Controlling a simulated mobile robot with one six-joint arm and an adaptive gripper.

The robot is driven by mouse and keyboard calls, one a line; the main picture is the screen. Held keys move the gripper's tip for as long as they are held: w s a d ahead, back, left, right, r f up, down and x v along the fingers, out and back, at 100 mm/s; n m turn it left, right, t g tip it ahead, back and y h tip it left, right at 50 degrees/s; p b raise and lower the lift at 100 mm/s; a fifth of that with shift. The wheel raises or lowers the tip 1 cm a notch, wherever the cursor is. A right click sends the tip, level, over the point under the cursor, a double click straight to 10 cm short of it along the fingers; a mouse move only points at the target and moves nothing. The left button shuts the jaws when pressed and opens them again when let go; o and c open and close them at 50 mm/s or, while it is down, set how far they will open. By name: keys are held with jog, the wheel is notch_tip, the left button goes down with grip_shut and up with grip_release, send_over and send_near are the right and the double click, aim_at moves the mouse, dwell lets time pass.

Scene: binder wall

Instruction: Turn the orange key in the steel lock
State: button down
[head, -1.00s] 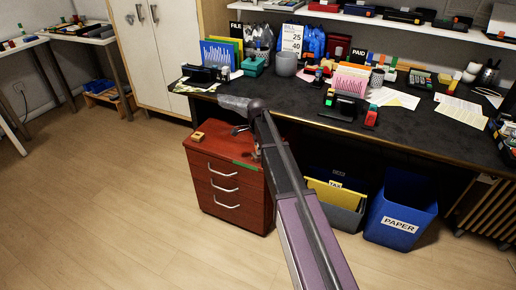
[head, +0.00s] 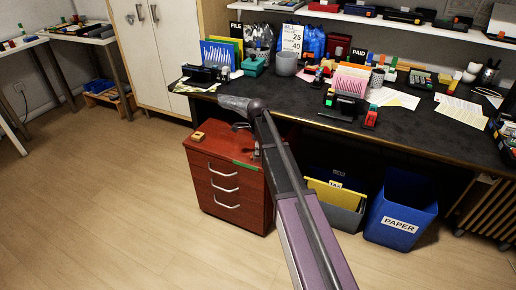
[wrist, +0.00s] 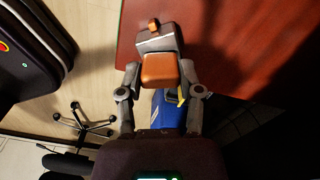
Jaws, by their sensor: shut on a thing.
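In the wrist view, the orange key (wrist: 159,71) has a broad, blocky head and sits against the grey steel lock (wrist: 158,43). A smaller orange piece (wrist: 154,25) shows beyond the lock. My gripper (wrist: 160,77) has one finger on each side of the key head and is shut on it. The key's shaft is hidden, and I cannot tell how far it is turned. The lock is at the edge of the red cabinet (wrist: 240,35). In the head view the key is hidden, and my arm crosses in front of the red drawer cabinet (head: 215,160).
A small yellow-brown block (head: 198,136) lies on the cabinet top. The dark desk (head: 420,125) stands close behind, crowded with stationery. A blue paper bin (head: 400,208) and a grey box with yellow folders (head: 337,192) stand under it. The floor at left is clear.

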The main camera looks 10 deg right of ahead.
jog(key=shift+m, duration=3.4)
jog(key=shift+c, duration=0.9)
grip_release()
jog(key=shift+n, duration=0.4)
